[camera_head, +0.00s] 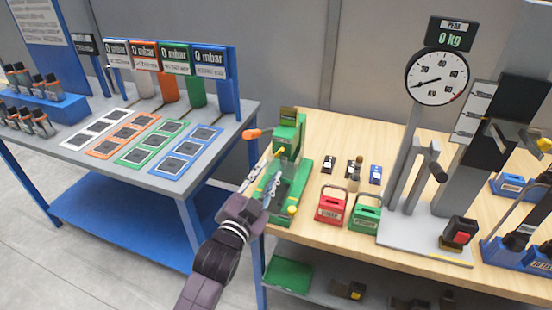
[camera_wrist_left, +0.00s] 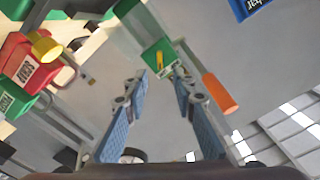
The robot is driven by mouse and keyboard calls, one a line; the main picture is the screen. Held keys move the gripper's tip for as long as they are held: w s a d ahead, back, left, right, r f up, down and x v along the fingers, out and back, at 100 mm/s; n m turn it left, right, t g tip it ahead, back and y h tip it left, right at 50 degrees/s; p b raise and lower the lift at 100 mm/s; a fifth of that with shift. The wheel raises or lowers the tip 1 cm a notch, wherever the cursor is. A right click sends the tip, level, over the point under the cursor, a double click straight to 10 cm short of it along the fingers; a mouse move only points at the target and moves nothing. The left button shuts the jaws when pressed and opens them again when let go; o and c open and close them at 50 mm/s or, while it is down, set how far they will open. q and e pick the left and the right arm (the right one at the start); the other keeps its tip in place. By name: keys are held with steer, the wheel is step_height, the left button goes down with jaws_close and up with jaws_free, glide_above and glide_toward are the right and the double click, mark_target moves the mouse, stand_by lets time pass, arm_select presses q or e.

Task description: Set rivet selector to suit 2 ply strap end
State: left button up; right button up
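A green riveting press (camera_head: 300,150) with an orange-tipped lever (camera_head: 252,133) stands at the left end of the wooden table. My left gripper (camera_head: 266,172) is in front of it, its fingertips close to the press's left side. In the left wrist view, the two fingers (camera_wrist_left: 162,80) are apart with nothing between them. Just beyond the tips is a green block with a small yellow selector-like lever (camera_wrist_left: 159,60). The orange grip (camera_wrist_left: 220,94) is to the right of the fingers. I cannot read any selector marking or tell whether the fingers touch it. My right gripper does not show.
On the wooden table (camera_head: 320,250) are a red box (camera_head: 332,206), a green box (camera_head: 364,217) and small strap pieces (camera_head: 354,168). A dial pull tester (camera_head: 437,78) stands further right. A grey bench (camera_head: 215,150) with coloured mats is at the left.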

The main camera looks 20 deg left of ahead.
mark_target(279, 154)
arm_select(q)
steer(key=w+p, duration=0.1)
steer(key=w, duration=0.6)
steer(key=shift+w+d+p, duration=0.15)
steer(key=shift+w+p, duration=0.05)
steer(key=shift+p, duration=0.1)
jaws_close()
